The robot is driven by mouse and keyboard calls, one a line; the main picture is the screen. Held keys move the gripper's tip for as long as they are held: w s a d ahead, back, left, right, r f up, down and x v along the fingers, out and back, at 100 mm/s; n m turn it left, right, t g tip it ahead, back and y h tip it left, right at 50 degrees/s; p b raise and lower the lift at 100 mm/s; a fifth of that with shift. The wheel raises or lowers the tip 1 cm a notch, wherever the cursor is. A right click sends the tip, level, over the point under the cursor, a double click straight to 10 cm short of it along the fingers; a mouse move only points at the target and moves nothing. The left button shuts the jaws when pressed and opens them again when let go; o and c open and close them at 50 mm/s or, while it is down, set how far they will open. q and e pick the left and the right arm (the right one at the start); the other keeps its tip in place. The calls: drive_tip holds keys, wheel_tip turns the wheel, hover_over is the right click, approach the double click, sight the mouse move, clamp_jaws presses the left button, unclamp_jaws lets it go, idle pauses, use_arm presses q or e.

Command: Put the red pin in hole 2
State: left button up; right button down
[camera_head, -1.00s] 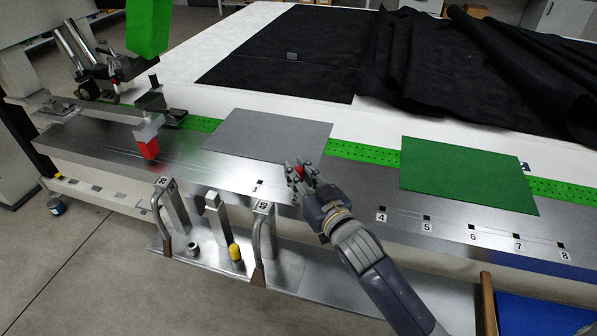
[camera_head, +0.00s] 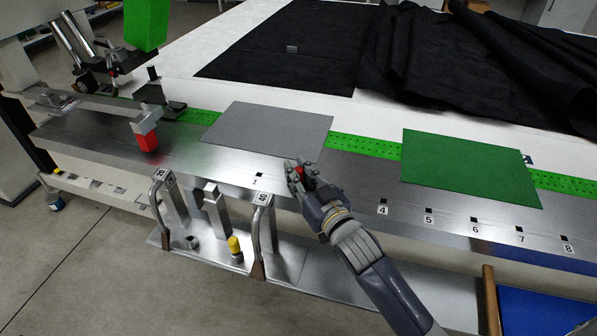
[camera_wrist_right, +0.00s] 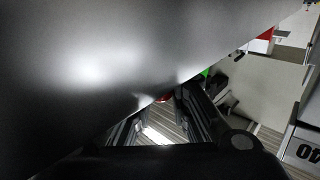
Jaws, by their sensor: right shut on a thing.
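My right gripper (camera_head: 299,180) is shut on the red pin (camera_head: 300,170), of which only a small red part shows between the fingers. It is over the grey metal bench (camera_head: 345,190), to the right of the hole labelled 1 (camera_head: 259,174). Holes labelled 4 to 8 show further right. Labels 2 and 3 are not visible; my gripper and arm cover part of that stretch. In the right wrist view a bit of red (camera_wrist_right: 165,96) shows by the fingers, and a large grey surface fills the upper left. My left gripper is not in view.
A grey sheet (camera_head: 268,128) and a green sheet (camera_head: 468,170) lie behind the holes. A red-tipped tool (camera_head: 147,142) hangs at the left. Bent metal handles (camera_head: 159,200) and a yellow-capped post (camera_head: 234,245) stand at the front edge.

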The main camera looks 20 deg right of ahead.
drive_tip(key=c, duration=1.4)
unclamp_jaws()
drive_tip(key=shift+s, duration=0.1)
drive_tip(key=s, duration=0.4)
drive_tip(key=s+d, duration=0.1)
drive_tip(key=s, duration=0.2)
drive_tip(key=s+d, duration=0.1)
drive_tip(key=s, duration=0.3)
drive_tip(key=shift+s+d, duration=0.15)
drive_tip(key=shift+s, duration=0.2)
drive_tip(key=shift+f, duration=0.1)
